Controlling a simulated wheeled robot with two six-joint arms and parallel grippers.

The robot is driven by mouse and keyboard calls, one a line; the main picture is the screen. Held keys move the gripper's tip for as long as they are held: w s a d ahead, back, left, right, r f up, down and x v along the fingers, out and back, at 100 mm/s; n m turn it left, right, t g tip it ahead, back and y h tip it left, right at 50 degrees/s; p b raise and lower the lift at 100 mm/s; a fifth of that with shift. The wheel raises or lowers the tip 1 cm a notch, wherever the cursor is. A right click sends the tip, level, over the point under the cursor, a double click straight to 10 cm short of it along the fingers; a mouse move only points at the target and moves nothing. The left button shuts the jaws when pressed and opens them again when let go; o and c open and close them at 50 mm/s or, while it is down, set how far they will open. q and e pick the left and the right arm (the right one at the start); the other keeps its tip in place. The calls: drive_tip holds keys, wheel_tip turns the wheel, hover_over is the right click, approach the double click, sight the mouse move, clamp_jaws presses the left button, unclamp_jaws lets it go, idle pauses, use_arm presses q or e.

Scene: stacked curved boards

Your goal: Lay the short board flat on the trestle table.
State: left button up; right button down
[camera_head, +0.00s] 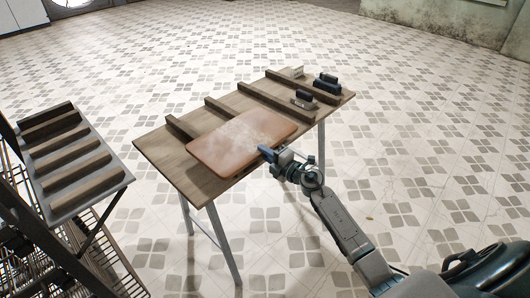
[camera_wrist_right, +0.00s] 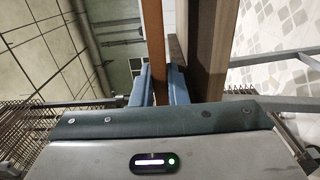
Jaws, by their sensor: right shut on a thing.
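The short board (camera_head: 240,142), orange-brown with rounded corners and a pale worn patch, lies over the near middle of the trestle table (camera_head: 163,154). It looks about level with the tabletop and covers parts of the wooden battens. My right gripper (camera_head: 268,153) is shut on its right front edge. In the right wrist view, the board (camera_wrist_right: 152,35) shows edge-on between the blue fingers (camera_wrist_right: 160,88), beside the table edge (camera_wrist_right: 203,50), with a narrow gap between them. Whether the board touches the battens is hidden. My left gripper is not in view.
Several wooden battens (camera_head: 233,111) run across the tabletop. Dark clamp-like tools (camera_head: 327,84) and a small block (camera_head: 304,98) sit at its right end. A slatted rack (camera_head: 75,160) stands at left, apart from the table.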

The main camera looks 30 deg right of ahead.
idle(0.3)
drive_tip(key=shift+f+b, duration=0.5)
idle(0.4)
drive_tip(key=c, duration=1.5)
unclamp_jaws()
drive_tip(key=shift+f, duration=0.2)
drive_tip(key=shift+s, duration=0.1)
